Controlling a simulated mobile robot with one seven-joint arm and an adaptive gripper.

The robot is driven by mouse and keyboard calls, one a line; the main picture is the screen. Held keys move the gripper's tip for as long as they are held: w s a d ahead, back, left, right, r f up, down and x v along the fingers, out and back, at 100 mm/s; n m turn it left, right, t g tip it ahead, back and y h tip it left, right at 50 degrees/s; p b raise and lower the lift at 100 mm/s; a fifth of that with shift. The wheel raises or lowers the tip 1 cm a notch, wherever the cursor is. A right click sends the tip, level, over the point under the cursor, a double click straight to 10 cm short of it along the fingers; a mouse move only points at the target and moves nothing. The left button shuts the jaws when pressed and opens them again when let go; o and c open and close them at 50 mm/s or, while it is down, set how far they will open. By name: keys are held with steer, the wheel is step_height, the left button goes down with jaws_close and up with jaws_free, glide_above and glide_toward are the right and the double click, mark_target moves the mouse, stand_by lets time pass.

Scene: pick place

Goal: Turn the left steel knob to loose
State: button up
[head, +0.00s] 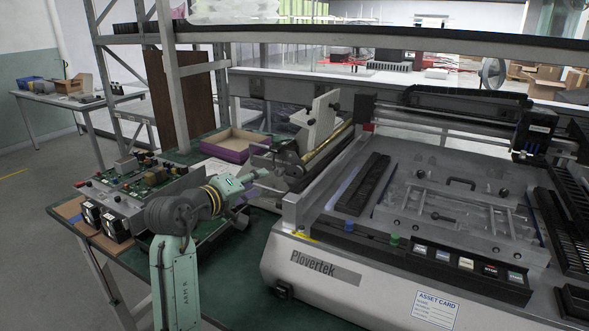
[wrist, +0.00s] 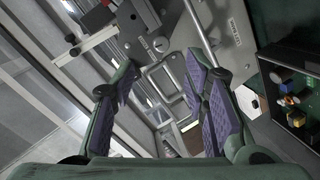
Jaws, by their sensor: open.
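My gripper (head: 262,180) reaches right from my green arm, beside a grey steel mechanism (head: 292,162) at the left end of the large machine. In the wrist view my gripper (wrist: 160,76) is open, its purple-padded fingers wide apart. A bent steel loop handle (wrist: 149,74) shows between the fingers, with no clear grip on it.
The machine (head: 325,268) fills the right, with dark knobs and a handle on its plate. Circuit boards (head: 150,178) lie left of my arm on the green bench. A purple-edged tray (head: 233,146) stands behind. An upright grey plate (head: 318,121) rises beside the mechanism.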

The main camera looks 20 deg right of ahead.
mark_target(278, 173)
steer(key=p+x, duration=0.2)
steer(key=x, duration=0.8)
steer(key=shift+w+d+f+p, duration=0.1)
steer(key=shift+w+d+p, duration=0.1)
steer(key=shift+p, duration=0.2)
jaws_close()
